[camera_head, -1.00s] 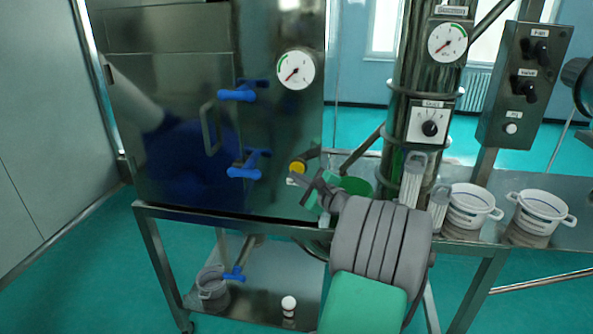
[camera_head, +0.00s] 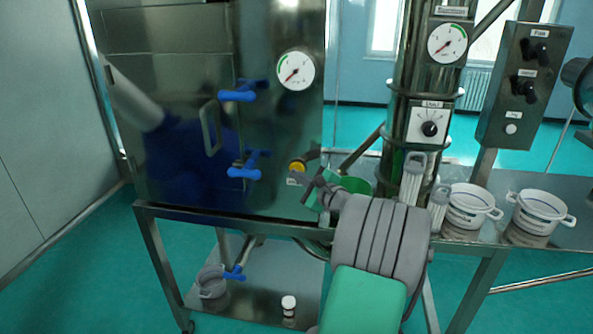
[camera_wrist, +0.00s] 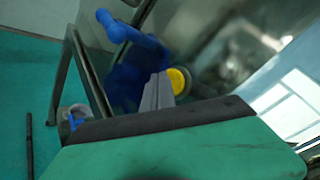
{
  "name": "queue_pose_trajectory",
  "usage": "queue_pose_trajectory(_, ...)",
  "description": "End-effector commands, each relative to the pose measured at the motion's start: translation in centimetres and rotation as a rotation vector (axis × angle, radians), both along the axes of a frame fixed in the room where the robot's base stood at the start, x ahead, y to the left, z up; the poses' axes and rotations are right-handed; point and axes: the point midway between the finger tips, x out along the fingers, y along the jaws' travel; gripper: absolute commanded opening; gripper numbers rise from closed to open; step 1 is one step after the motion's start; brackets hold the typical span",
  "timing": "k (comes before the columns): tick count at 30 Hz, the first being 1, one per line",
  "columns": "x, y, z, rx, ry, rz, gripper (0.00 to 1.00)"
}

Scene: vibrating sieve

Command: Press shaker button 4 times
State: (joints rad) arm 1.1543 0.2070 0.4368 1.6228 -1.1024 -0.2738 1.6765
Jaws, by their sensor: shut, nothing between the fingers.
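A round yellow button (camera_head: 297,166) sits low on the right part of the steel cabinet front, above a small white label. It also shows in the wrist view (camera_wrist: 179,80), just right of the fingertips. My gripper (camera_head: 302,179) is shut and empty, its grey fingers (camera_wrist: 158,91) pointing at the cabinet. The fingertips are very close to the button's lower left edge in the wrist view; I cannot tell whether they touch it. The gripper body partly hides the area right of and below the button.
Two blue valve handles (camera_head: 243,172) stick out left of the button. White-rimmed sieve pots (camera_head: 473,200) stand on the table further right. A control box (camera_head: 522,85) with knobs hangs at upper right.

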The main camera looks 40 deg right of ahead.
Motion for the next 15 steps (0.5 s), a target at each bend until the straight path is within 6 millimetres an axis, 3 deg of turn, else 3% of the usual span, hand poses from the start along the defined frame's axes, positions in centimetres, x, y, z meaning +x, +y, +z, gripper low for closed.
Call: queue_pose_trajectory(15, 0.39, -0.50, 0.04, -0.001, 0.000, 0.000, 0.00)
